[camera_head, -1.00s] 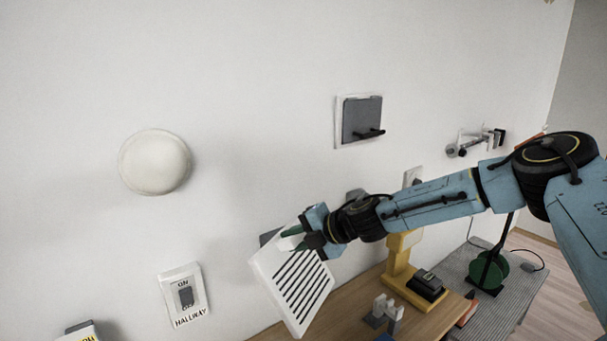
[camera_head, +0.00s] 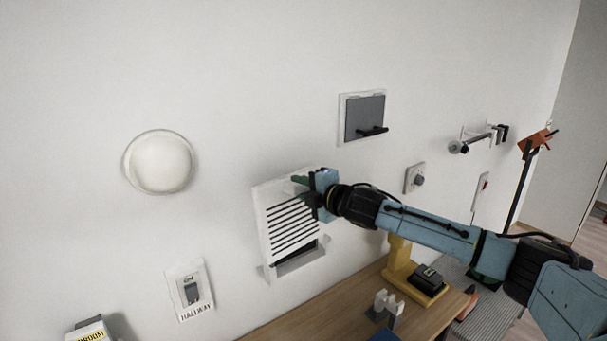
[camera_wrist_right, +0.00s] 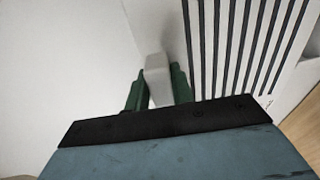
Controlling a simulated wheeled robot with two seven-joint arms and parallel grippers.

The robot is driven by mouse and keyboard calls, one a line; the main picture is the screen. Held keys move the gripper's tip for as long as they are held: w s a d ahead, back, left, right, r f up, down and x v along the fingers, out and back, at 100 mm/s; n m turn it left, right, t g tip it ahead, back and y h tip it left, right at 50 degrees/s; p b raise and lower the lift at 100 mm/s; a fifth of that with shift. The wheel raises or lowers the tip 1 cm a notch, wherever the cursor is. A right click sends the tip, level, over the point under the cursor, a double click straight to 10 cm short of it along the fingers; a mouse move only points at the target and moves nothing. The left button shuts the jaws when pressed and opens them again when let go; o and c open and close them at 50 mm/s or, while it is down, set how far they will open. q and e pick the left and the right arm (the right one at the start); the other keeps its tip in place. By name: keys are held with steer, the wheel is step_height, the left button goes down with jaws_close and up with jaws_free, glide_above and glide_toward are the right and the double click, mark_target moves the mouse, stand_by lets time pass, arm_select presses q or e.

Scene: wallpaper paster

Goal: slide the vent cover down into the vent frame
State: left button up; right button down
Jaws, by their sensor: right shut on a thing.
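The vent cover (camera_head: 286,226) is a white plate with dark slanted slats, held close to the wall in the head view. My right gripper (camera_head: 303,185) is shut on a tab near its top. In the right wrist view the green fingers of my right gripper (camera_wrist_right: 158,88) close on a pale tab, with the cover (camera_wrist_right: 240,45) beside them. The vent frame (camera_head: 302,264) shows below and behind the cover as a dark opening with a pale rim. The cover hides its upper part. I cannot tell whether cover and frame touch. My left gripper is not in view.
A round white dome (camera_head: 160,162) and a hallway switch (camera_head: 190,292) are on the wall to the left. A grey panel with a dark handle (camera_head: 364,118) is above right. A yellow stand (camera_head: 398,262) is on the wooden table (camera_head: 300,323) below.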

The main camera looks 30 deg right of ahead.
steer(key=shift+w+d+r+m+t+h+p, duration=0.15)
steer(key=shift+w+d+r+m+t+h, duration=0.15)
steer(key=shift+d+r+t+h, duration=0.3)
steer(key=shift+w+d+r+m+t+h+p, duration=0.25)
steer(key=shift+d+r, duration=0.2)
steer(key=shift+d, duration=0.45)
steer(key=b, duration=0.4)
glide_above(305, 213)
steer(key=s, duration=0.2)
steer(key=shift+f, duration=2.9)
steer(key=shift+d, duration=0.15)
steer(key=shift+p, duration=0.5)
steer(key=shift+f+b, duration=2.05)
steer(key=shift+f, duration=0.8)
steer(key=c, duration=1.1)
jaws_free()
steer(key=shift+f, duration=0.1)
steer(key=shift+s, duration=0.1)
